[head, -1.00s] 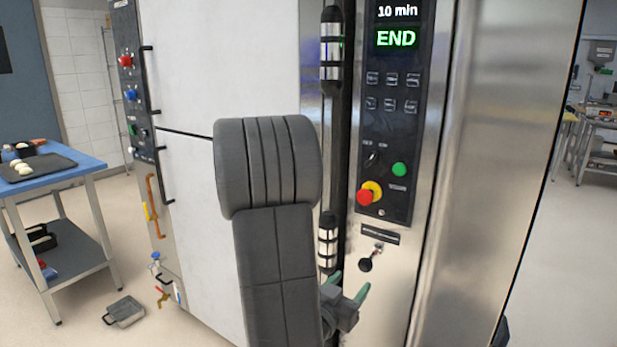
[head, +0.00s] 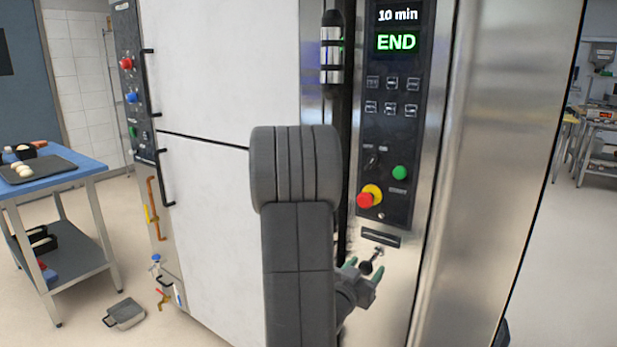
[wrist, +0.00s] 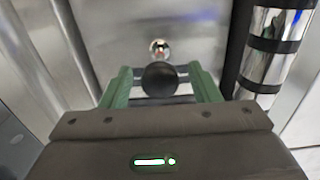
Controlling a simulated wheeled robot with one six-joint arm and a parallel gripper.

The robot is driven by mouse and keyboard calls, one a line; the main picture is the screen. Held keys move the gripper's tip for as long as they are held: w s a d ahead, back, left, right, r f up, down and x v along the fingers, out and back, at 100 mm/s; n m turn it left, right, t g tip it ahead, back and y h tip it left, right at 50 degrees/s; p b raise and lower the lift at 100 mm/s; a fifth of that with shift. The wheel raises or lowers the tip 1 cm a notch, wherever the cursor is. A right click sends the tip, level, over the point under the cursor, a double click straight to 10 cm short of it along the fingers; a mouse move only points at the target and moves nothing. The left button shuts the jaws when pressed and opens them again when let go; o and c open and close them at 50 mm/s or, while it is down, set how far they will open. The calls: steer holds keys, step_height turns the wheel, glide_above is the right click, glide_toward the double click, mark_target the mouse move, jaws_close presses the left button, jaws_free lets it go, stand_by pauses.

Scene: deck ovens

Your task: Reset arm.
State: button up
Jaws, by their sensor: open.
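My gripper (head: 364,270) is low in front of the oven's steel front, below the control panel (head: 392,130). Its green-tipped fingers are open. A black-knobbed lever (head: 367,267) on the steel front sits at the fingers in the head view. In the wrist view the black knob (wrist: 160,79) appears between the two green fingers (wrist: 162,90), with a gap on each side, so I see no grip on it. My arm hides part of the oven door and its handle. The panel display reads "10 min" and "END".
A vertical bar handle (head: 331,55) with steel bands runs beside the panel; it also shows close to the right finger in the wrist view (wrist: 268,50). A blue-topped table (head: 75,172) stands at left. A grey tray (head: 125,313) lies on the floor.

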steer(key=v, duration=1.4)
steer(key=shift+p+x, duration=1.35)
steer(key=shift+x, duration=8.2)
